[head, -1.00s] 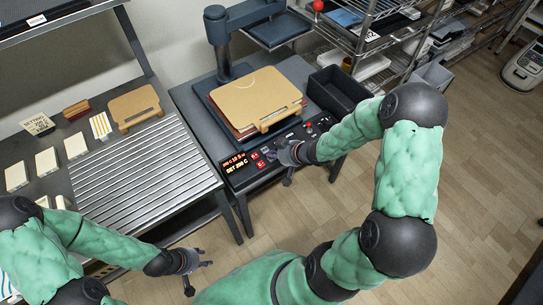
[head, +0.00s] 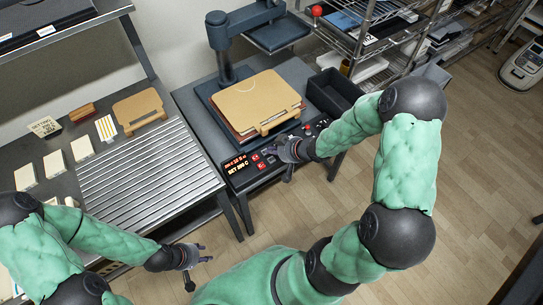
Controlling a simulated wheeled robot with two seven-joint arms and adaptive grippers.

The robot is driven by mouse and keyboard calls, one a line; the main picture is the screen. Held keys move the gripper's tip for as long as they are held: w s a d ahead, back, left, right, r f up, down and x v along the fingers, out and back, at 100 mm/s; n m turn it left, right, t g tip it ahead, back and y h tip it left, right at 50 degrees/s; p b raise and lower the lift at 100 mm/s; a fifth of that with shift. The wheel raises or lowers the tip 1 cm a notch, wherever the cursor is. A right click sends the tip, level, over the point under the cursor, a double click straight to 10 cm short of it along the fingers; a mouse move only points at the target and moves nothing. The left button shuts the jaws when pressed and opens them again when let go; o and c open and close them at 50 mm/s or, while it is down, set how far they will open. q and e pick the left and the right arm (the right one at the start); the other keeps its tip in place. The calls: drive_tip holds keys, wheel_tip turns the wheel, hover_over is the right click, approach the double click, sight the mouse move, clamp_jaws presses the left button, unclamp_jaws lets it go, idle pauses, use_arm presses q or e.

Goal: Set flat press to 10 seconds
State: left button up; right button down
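The flat press (head: 228,82) stands on a grey table, its upper arm swung to the back right. A tan board with a handle (head: 258,100) lies on its bed over a reddish-brown layer. The control panel (head: 246,178) at the front edge has a red display (head: 236,167), whose digits are too small to read surely, and red buttons (head: 262,167). My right gripper (head: 279,152) is at the panel, just right of the display, over some controls; whether it touches one is unclear. My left gripper (head: 198,262) is low in front of the tables, away from the press, with its fingers apart.
A black open bin (head: 334,92) stands right of the press. A wire shelf (head: 385,40) stands at the back right.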

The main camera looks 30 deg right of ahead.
drive_tip(key=shift+r+p, duration=0.9)
drive_tip(key=shift+r, duration=0.2)
drive_tip(key=shift+f, duration=0.1)
idle(1.0)
